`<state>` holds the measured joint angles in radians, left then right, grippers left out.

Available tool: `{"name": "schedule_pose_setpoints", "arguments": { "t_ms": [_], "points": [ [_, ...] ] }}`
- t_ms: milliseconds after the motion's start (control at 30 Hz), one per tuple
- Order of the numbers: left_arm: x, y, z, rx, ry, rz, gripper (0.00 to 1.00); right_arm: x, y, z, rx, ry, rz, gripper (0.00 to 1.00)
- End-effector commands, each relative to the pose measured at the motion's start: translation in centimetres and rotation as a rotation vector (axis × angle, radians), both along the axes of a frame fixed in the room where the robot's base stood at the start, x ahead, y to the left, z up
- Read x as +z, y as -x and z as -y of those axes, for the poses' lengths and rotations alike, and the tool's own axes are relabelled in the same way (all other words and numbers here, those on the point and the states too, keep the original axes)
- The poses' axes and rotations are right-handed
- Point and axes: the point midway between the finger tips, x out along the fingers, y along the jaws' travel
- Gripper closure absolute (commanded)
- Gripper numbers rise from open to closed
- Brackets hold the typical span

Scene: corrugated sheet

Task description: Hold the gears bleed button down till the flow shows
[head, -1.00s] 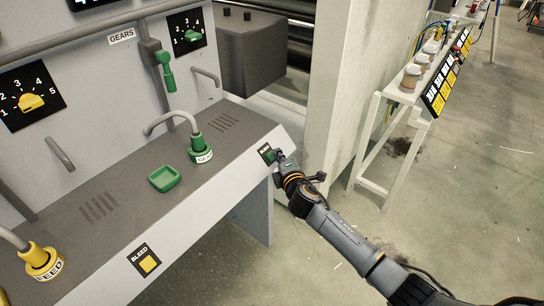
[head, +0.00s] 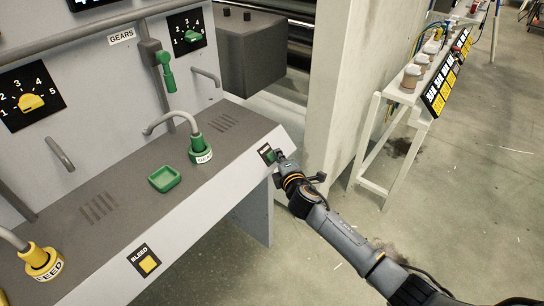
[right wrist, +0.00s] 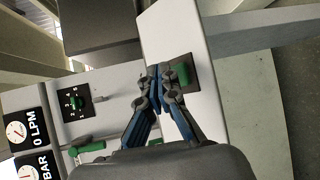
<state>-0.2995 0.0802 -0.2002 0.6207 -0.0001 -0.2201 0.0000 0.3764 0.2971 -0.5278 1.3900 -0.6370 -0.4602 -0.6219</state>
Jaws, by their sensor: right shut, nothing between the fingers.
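The green gears bleed button (head: 268,154) sits on a black plate on the sloped front edge of the grey bench. It also shows in the right wrist view (right wrist: 183,74). My right gripper (head: 279,156) is shut and empty, with its tips close beside the button; I cannot tell whether they touch it. In the right wrist view the closed fingertips (right wrist: 165,72) lie just left of the button. A flow gauge (right wrist: 18,132) reads 0 LPM. The green gears hose end (head: 200,150) stands on the bench. My left gripper is not in view.
A yellow bleed button (head: 148,263) sits further left on the same front edge. A green tray (head: 165,179) lies on the bench. A concrete pillar (head: 334,90) stands just beyond my right gripper. The floor at right is open, with a white rack (head: 380,140) behind.

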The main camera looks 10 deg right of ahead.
Motion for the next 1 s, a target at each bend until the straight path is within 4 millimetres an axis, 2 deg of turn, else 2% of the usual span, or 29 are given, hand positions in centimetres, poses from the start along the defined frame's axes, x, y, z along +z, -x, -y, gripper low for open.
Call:
{"name": "schedule_pose_setpoints", "arguments": {
  "t_ms": [200,1000],
  "points": [
    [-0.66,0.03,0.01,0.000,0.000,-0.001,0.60,-0.56,-0.41,-0.33,0.000,0.000,0.001,1.00],
    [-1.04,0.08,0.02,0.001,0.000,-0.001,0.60,-0.92,-0.70,-0.57,0.000,0.000,0.000,1.00]
  ]
}}
